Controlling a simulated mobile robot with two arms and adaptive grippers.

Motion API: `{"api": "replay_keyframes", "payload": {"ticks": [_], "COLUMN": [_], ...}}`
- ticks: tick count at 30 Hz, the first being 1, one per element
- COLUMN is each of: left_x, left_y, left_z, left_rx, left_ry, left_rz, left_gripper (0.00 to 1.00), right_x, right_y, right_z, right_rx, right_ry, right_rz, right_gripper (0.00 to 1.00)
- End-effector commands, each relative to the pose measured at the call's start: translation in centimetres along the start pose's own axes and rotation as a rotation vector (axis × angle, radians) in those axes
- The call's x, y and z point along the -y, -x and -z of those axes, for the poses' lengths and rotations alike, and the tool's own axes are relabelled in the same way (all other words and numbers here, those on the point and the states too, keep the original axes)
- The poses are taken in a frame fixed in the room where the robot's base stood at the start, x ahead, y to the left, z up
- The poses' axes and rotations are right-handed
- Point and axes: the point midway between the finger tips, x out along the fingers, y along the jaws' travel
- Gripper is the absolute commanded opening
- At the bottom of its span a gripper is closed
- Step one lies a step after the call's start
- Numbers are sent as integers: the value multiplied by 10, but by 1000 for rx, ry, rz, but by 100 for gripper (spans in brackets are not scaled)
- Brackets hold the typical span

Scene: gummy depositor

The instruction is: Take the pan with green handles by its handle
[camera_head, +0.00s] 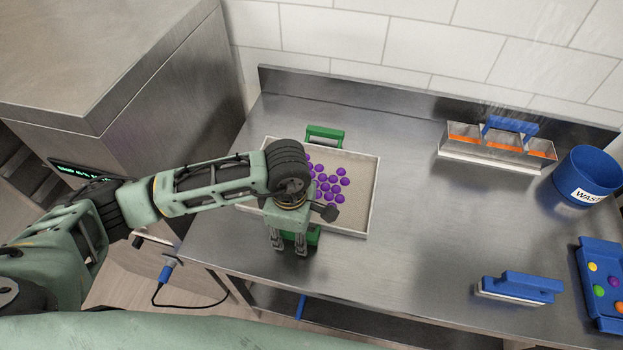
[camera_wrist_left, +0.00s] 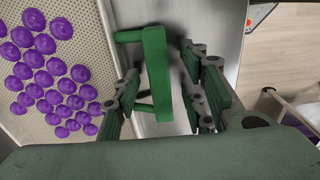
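The pan (camera_head: 352,213) is a shallow, pale-rimmed tray on the steel table, with purple gummies on its left and middle part. It has a green far handle (camera_head: 325,134) and a green near handle (camera_head: 314,236). My left gripper (camera_head: 289,245) points down at the near handle and partly hides it. In the left wrist view the near handle (camera_wrist_left: 157,72) stands between the spread fingers, with a visible gap on the right finger's side. The gripper looks open, and the pan rests on the table. My right gripper is not in view.
A steel container with compartments (camera_head: 470,153) stands at the back right, beside a blue waste bin (camera_head: 588,176). A blue-handled tool (camera_head: 522,287) and a blue tray with coloured balls (camera_head: 606,318) lie at the front right. The table's middle is clear.

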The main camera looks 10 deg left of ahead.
Motion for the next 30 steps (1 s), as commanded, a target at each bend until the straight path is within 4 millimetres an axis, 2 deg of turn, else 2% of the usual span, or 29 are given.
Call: {"api": "replay_keyframes", "payload": {"ticks": [3, 16, 30], "left_x": [0, 0, -1], "left_y": [0, 0, 1], "left_z": [0, 0, 0], "left_rx": [1, 1, 2], "left_ry": [0, 0, 1], "left_rz": [0, 0, -3], "left_gripper": [37, 0, 0], "right_x": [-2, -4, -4], "right_y": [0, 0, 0], "right_z": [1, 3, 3], "right_rx": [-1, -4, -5], "right_ry": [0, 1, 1], "right_rz": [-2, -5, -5], "right_gripper": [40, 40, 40]}}
